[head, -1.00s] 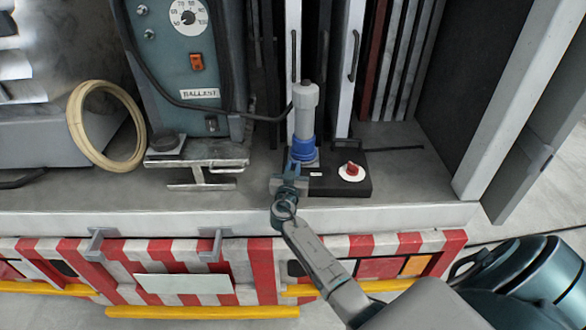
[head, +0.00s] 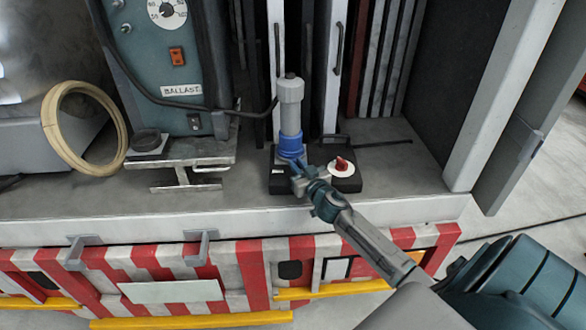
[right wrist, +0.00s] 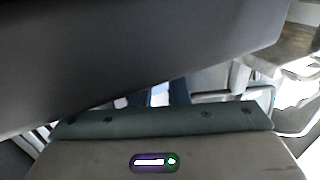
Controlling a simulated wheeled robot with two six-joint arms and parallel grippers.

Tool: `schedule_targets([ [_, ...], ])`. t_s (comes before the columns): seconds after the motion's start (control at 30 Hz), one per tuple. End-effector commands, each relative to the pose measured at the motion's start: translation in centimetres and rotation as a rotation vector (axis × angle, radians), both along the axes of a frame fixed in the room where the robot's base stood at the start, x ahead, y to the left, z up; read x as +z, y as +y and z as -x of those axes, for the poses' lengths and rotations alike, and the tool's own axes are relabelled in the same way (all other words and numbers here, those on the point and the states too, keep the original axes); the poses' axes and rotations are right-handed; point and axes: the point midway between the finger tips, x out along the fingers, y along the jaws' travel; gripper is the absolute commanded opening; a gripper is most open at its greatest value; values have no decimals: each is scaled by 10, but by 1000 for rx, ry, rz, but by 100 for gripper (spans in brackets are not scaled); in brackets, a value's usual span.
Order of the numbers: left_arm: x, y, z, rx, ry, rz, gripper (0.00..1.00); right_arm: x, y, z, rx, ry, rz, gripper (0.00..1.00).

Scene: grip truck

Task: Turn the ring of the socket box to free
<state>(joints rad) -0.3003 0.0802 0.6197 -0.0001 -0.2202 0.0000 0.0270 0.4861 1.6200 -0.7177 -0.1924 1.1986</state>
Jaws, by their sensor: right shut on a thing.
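The socket box is a low black box (head: 347,185) on the truck's grey deck. A blue ring (head: 290,146) stands upright on its left part, with a grey plug (head: 290,100) rising out of it. A red knob (head: 341,163) on a white disc sits on the box's right part. My right gripper (head: 299,168) reaches in from the front right and is shut on the blue ring, low on its front side. The fingertips partly hide the ring's base. The right wrist view shows mostly dark and grey surfaces, and the ring is not clear there. My left gripper is not in view.
A black cable (head: 228,111) runs from the plug to the blue-grey ballast unit (head: 185,75). A metal stand (head: 180,160) and a cream hose coil (head: 60,150) are at the left. Panels with handles rise behind the box. The deck's front edge lies just before it.

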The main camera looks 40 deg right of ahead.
Motion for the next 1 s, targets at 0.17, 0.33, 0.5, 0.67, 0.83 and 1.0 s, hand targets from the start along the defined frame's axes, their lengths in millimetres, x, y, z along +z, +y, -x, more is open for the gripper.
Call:
schedule_targets([
  [0.17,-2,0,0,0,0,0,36,-2,-5,2,42,3,1,0],
  [0.33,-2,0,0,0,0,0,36,-2,-6,2,55,3,0,0],
  [0.5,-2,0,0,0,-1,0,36,-2,-6,2,55,3,0,0],
  [0.67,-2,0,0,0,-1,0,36,-2,-6,2,54,3,0,21],
  [0.83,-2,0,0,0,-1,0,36,-1,-5,2,55,2,0,37],
  [1.0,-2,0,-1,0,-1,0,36,-1,-5,2,55,2,0,37],
])
